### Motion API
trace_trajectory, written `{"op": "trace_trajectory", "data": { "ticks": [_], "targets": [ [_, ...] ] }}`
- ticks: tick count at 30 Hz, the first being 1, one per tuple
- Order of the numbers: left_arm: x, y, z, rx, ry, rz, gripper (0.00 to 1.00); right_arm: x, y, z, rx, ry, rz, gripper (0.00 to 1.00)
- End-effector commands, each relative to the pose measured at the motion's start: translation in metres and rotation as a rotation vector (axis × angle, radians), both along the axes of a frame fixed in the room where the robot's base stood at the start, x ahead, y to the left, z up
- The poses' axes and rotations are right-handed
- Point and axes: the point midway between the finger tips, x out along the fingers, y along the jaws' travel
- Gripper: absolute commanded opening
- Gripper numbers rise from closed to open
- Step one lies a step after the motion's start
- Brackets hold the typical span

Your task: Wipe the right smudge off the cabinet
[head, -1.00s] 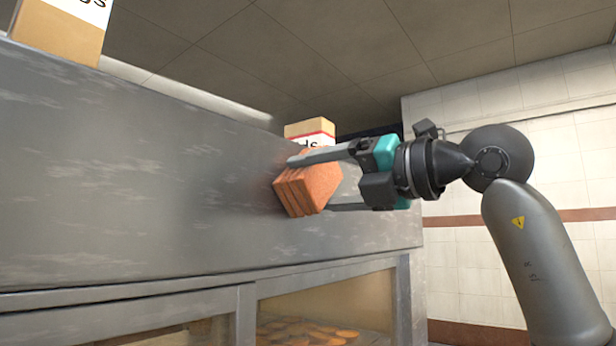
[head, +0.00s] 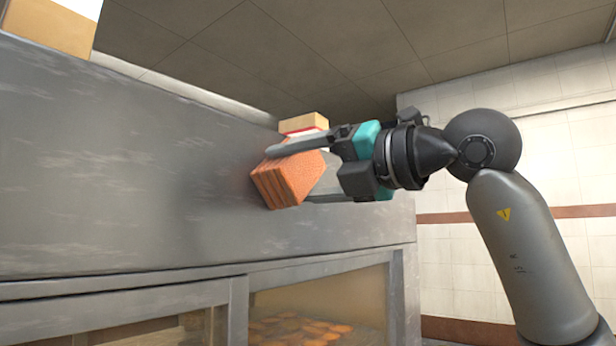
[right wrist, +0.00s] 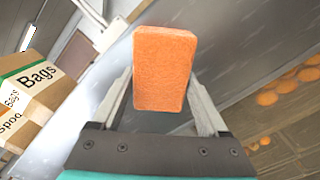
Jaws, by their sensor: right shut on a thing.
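My right gripper (head: 290,174) is shut on an orange sponge (head: 284,183), a ribbed block held against or very close to the cabinet's grey metal front (head: 120,190). In the right wrist view the sponge (right wrist: 165,68) sits between the two fingers (right wrist: 162,90). Contact with the panel cannot be told for certain. A faint dark patch (head: 205,215) shows on the panel left of the sponge; I cannot tell whether it is smudge or shading. Any mark behind the sponge is hidden. My left gripper is not in view.
Boxes stand on the cabinet top, one at upper left (head: 52,24) and one behind my gripper (head: 303,123). A box marked "Bags" (right wrist: 38,85) shows in the right wrist view. Below the panel are glass windows (head: 330,300) with round orange-brown items behind. A tiled wall (head: 455,270) is at right.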

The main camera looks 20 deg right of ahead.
Motion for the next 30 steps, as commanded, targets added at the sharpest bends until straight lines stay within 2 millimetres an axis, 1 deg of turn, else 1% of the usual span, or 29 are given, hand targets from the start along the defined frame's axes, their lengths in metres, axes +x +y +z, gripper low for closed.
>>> {"op": "trace_trajectory", "data": {
  "ticks": [1,5,10,24,30],
  "targets": [
    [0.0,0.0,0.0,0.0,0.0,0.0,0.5,0.0,0.003,-0.001,-0.002,0.002,0.006,0.33],
    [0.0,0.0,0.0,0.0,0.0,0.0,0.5,0.0,0.003,-0.001,-0.002,0.003,0.006,0.33],
    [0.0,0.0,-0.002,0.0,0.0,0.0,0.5,-0.003,0.0,-0.001,-0.002,0.002,0.006,0.33],
    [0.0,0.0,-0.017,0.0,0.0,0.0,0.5,-0.04,-0.03,-0.001,0.0,-0.001,0.002,0.33],
    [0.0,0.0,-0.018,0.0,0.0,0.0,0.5,-0.048,-0.036,0.0,0.0,0.0,0.003,0.33]
  ]
}}
